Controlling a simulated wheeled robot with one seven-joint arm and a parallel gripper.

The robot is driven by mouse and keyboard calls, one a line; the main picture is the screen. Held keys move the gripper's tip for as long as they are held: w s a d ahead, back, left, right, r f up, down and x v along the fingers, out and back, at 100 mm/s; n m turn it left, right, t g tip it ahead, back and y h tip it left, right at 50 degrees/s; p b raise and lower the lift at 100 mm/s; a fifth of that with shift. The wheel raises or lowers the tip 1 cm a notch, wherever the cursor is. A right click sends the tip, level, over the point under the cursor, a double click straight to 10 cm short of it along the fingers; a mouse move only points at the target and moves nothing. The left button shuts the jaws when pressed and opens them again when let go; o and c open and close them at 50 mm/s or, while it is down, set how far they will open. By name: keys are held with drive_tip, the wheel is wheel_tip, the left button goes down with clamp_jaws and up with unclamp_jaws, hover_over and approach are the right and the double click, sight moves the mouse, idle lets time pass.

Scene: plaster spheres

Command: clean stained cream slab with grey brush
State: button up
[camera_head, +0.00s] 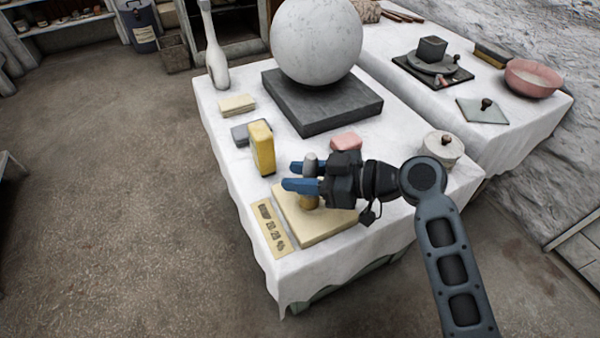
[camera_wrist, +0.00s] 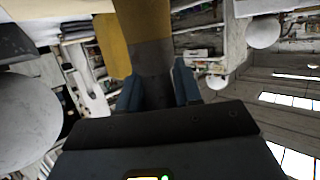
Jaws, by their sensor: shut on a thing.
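The cream slab (camera_head: 325,226) lies flat near the front corner of the white-covered table. My gripper (camera_head: 303,176) is above the slab, its blue fingers shut on the grey brush (camera_head: 310,161). The brush's rounded grey top rises above the fingers, and its tan lower part points down over the slab. I cannot tell whether it touches the slab. In the wrist view the brush (camera_wrist: 150,60) stands between the blue fingers, grey near them and yellow-tan beyond. My gripper hides part of the slab, and no stain can be made out.
A lettered plate (camera_head: 269,228) lies along the slab's left edge. A yellow block (camera_head: 261,148), a grey block (camera_head: 240,134) and a pink block (camera_head: 346,142) are close by. A large sphere (camera_head: 317,40) on a dark plinth (camera_head: 320,108) stands behind; a round lidded pot (camera_head: 442,149) is right.

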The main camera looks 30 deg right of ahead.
drive_tip(key=shift+s+r, duration=0.45)
drive_tip(key=shift+r, duration=0.05)
drive_tip(key=shift+f, duration=0.15)
drive_tip(key=shift+f+b, duration=0.6)
idle(0.4)
drive_tip(key=shift+s, duration=0.1)
drive_tip(key=shift+s, duration=0.65)
